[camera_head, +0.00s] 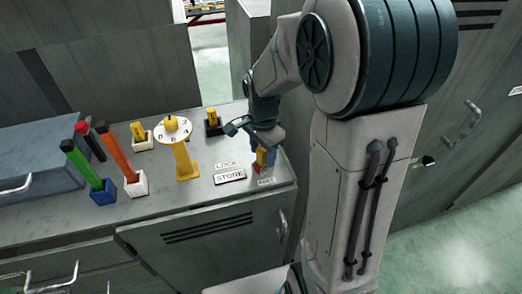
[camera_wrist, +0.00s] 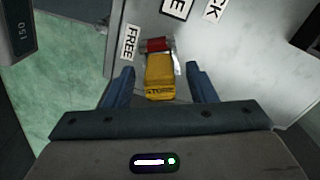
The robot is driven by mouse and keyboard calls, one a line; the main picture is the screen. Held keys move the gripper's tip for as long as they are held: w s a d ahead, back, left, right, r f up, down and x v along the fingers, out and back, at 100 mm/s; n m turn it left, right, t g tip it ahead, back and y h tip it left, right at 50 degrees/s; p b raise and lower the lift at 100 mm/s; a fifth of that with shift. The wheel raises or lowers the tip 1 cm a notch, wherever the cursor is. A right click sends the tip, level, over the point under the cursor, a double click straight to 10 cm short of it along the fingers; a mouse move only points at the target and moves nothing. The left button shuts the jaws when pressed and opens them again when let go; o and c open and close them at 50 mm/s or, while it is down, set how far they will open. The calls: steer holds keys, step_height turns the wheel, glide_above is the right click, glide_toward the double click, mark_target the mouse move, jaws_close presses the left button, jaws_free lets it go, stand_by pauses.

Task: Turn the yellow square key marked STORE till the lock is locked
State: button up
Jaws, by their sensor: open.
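The yellow square key (camera_head: 262,157) stands near the front right corner of the cabinet top, partly hidden by my gripper (camera_head: 264,148). In the wrist view the yellow key (camera_wrist: 160,72) bears the letters STORE on its near edge. A red part (camera_wrist: 157,45) and a silvery metal piece show just beyond it. My open gripper (camera_wrist: 160,68) has one blue finger on each side of the key, with a visible gap at both sides. A FREE label (camera_wrist: 131,42) lies to the left of the key in the wrist view. How the lock stands is hard to tell.
LOCK (camera_head: 226,164) and STORE (camera_head: 230,176) labels lie left of the key. A yellow post with a numbered dial (camera_head: 174,131), small yellow-handled holders, and green (camera_head: 80,163), red and orange handles stand further left. The cabinet's front edge is close by.

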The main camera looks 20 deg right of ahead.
steer(key=c, duration=1.1)
steer(key=shift+m, duration=1.2)
steer(key=shift+m, duration=1.1)
steer(key=shift+o, duration=0.2)
steer(key=shift+m, duration=1.2)
steer(key=o, duration=1.1)
